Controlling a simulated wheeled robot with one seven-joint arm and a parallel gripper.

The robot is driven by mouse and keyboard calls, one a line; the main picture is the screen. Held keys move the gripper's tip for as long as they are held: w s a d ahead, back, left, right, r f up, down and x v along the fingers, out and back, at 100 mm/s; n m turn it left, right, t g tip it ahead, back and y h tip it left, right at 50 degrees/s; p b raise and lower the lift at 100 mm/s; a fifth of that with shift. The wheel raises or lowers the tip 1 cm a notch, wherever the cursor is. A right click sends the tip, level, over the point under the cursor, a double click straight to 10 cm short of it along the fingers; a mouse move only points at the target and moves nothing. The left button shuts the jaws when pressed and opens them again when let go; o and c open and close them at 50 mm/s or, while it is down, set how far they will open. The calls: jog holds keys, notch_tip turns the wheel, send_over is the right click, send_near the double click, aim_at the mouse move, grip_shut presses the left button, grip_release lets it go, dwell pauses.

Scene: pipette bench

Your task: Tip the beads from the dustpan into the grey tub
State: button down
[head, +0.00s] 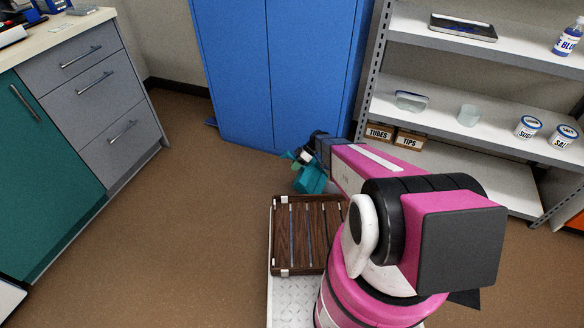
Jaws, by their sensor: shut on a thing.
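A teal object that looks like the dustpan (311,180) is low in front of the blue cabinet, just beyond the slatted wooden crate. My gripper (304,157) is at its upper end, small and partly hidden by my pink arm, and is shut on it. The dustpan's pan looks tilted, but its exact angle is hard to tell. No beads can be made out. I see no grey tub in this view; my arm covers part of the floor to the right of the dustpan.
A brown slatted crate (306,236) sits on my base. A blue cabinet (268,70) stands behind the dustpan. A drawer unit (88,100) is at left, and metal shelves (456,145) with jars and boxes at right. The brown floor (190,210) between is clear.

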jog(key=shift+s+d+r+y, duration=0.25)
jog(key=shift+d+r+y, duration=0.15)
jog(key=shift+d+r, duration=0.15)
jog(key=s+d+r+n+y, duration=0.2)
jog(key=s+d+r+y, duration=0.1)
jog(key=d, duration=0.4)
jog(key=shift+d+t+y, duration=0.2)
jog(key=shift+t+y, duration=0.2)
jog(key=shift+y, duration=0.2)
dwell(0.9)
jog(key=shift+r, duration=0.1)
